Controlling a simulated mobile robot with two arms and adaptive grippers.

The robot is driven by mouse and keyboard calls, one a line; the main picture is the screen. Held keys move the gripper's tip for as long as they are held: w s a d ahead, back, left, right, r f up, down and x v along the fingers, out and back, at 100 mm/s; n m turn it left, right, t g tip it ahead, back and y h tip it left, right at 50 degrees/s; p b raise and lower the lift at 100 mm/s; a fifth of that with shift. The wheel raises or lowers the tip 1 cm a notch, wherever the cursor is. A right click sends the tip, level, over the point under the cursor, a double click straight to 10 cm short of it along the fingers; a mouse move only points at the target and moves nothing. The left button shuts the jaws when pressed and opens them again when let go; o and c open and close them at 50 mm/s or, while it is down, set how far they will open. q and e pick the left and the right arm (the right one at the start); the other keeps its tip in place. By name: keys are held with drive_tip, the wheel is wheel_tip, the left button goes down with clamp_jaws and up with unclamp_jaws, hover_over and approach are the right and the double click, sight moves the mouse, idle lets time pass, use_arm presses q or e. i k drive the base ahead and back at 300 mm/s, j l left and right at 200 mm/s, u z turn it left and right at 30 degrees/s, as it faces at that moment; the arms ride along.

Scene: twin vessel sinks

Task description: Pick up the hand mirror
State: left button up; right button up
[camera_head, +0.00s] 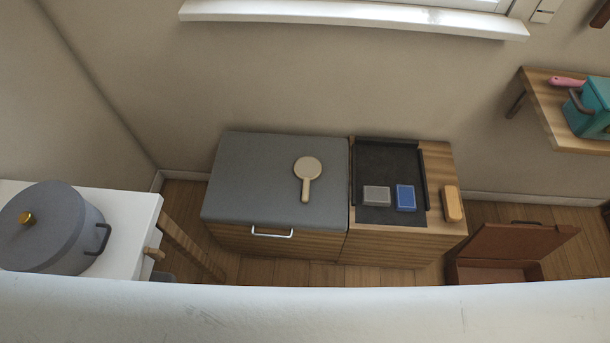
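The hand mirror (307,174) is cream coloured, with a round head and a short handle. It lies on the grey padded top of a low wooden cabinet (240,185), its handle pointing toward me. Nothing covers it. Neither of my grippers shows in the head view.
A black tray (390,160) beside the grey top holds a grey box (377,195) and a blue box (405,197). An orange-tan block (453,204) lies to their right. An open brown box (500,255) stands on the floor. A grey pot (50,228) sits on a white surface at left.

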sight(307, 169)
drive_tip(key=z, duration=2.2)
drive_tip(key=i+l+u, duration=0.3)
drive_tip(key=i, duration=0.25)
drive_tip(key=i+l+u, duration=0.25)
drive_tip(key=i, duration=0.25)
drive_tip(key=u, duration=1.65)
